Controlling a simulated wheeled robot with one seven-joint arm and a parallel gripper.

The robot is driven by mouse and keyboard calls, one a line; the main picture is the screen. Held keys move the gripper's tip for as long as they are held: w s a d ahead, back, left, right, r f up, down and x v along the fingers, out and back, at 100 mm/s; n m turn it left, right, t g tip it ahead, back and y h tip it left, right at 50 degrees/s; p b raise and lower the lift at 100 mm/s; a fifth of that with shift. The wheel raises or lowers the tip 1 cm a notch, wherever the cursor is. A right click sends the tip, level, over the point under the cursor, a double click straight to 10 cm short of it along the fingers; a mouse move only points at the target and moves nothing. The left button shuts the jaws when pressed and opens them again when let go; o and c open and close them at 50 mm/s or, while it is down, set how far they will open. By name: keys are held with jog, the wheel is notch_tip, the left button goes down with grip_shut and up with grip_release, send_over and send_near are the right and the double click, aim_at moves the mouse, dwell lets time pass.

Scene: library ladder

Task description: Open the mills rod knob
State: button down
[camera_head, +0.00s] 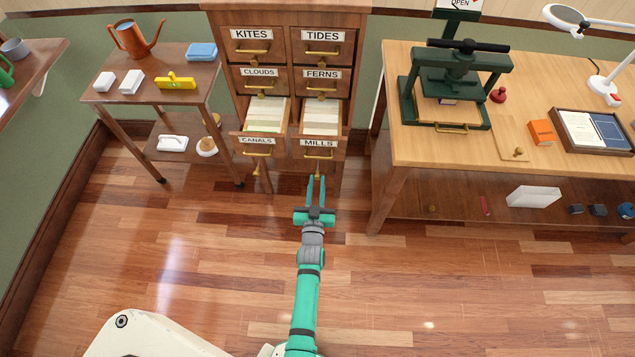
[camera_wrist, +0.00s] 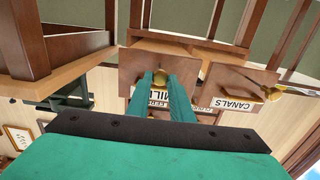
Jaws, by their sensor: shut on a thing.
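The MILLS drawer (camera_head: 340,147) is at the lower right of the wooden card cabinet and is pulled out, with cards showing inside. Its brass rod knob (camera_head: 318,174) sits low on the drawer front, below the brass handle (camera_head: 319,155). My gripper (camera_head: 317,180) reaches up to it from the floor side, with its teal fingers on either side of it. In the upside-down wrist view, the brass knob (camera_wrist: 160,77) is between the fingertips, and the fingers partly cover the MILLS label. My gripper is shut on the knob.
The CANALS drawer (camera_head: 257,148) beside it is also pulled out. A small side table (camera_head: 150,94) stands to the left, and a workbench (camera_head: 420,150) with a green press (camera_head: 455,80) to the right. The wooden floor in front is clear.

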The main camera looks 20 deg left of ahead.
jog(key=c, duration=1.6)
grip_release()
jog(key=v, duration=1)
jog(key=shift+s+d, duration=0.15)
jog(key=shift+s, duration=0.25)
jog(key=s+d+r+m+h, duration=0.1)
jog(key=s+d+r+h, duration=0.1)
jog(key=s+d+r, duration=0.4)
jog(key=s+d+r+m+g+h, duration=0.1)
jog(key=s+d+r, duration=0.5)
jog(key=s, duration=0.6)
jog(key=s+d+r+m+h, duration=0.2)
jog(key=s+d+r, duration=0.4)
jog(key=s, duration=0.3)
jog(key=shift+d+r+h, duration=0.35)
jog(key=shift+d+h, duration=0.1)
jog(key=shift+h, duration=0.25)
